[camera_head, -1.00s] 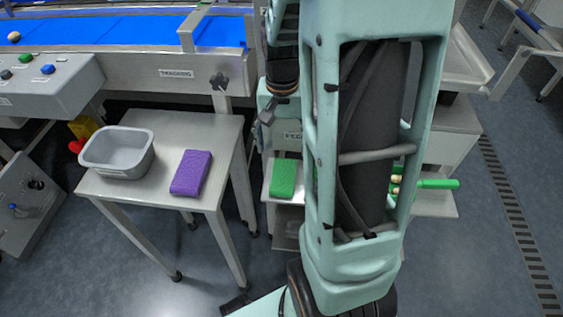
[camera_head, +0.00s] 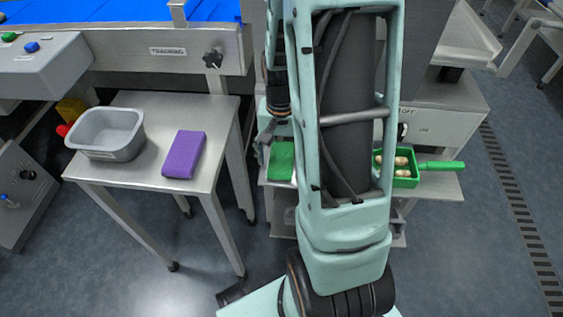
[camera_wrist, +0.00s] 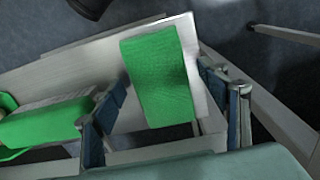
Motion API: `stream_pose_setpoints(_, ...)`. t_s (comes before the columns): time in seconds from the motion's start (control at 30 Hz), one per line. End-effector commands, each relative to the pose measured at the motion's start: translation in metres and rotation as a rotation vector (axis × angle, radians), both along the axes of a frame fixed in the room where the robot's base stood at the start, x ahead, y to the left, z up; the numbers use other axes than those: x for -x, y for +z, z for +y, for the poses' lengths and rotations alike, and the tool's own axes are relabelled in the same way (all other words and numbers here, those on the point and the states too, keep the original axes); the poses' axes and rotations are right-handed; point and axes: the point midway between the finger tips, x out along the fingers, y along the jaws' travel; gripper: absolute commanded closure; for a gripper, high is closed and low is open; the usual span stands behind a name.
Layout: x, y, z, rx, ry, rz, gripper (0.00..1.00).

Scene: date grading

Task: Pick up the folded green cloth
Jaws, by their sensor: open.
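The folded green cloth (camera_head: 281,161) lies on the left end of a low pale shelf in the head view, partly hidden by my arm. In the wrist view the cloth (camera_wrist: 160,75) lies flat on a white surface, with its near end between my fingers. My gripper (camera_wrist: 166,90) is open, one finger on each side of the cloth, and nothing is held. I cannot tell how far above the cloth the fingers are. In the head view my arm hides most of the gripper.
A green handled tray (camera_head: 405,182) with several pale brown pieces sits right of my arm on the same shelf. A metal table (camera_head: 130,183) at left bears a grey bin (camera_head: 107,150) and a purple folded cloth (camera_head: 184,155). A conveyor (camera_head: 140,62) runs behind.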

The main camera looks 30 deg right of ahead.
Motion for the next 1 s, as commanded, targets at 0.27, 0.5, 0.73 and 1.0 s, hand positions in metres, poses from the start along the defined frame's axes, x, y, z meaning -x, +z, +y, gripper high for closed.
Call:
stream_pose_setpoints(0.27, -0.0004, 0.0007, 0.0000, 0.001, 0.000, -0.001, 0.42)
stream_pose_setpoints(0.5, -0.0004, 0.0008, -0.0001, 0.001, 0.001, -0.001, 0.68)
stream_pose_setpoints(0.73, -0.0005, 0.0009, -0.0001, 0.001, 0.001, -0.001, 0.73)
stream_pose_setpoints(1.0, -0.0013, 0.0060, -0.0004, 0.001, 0.001, -0.002, 0.73)
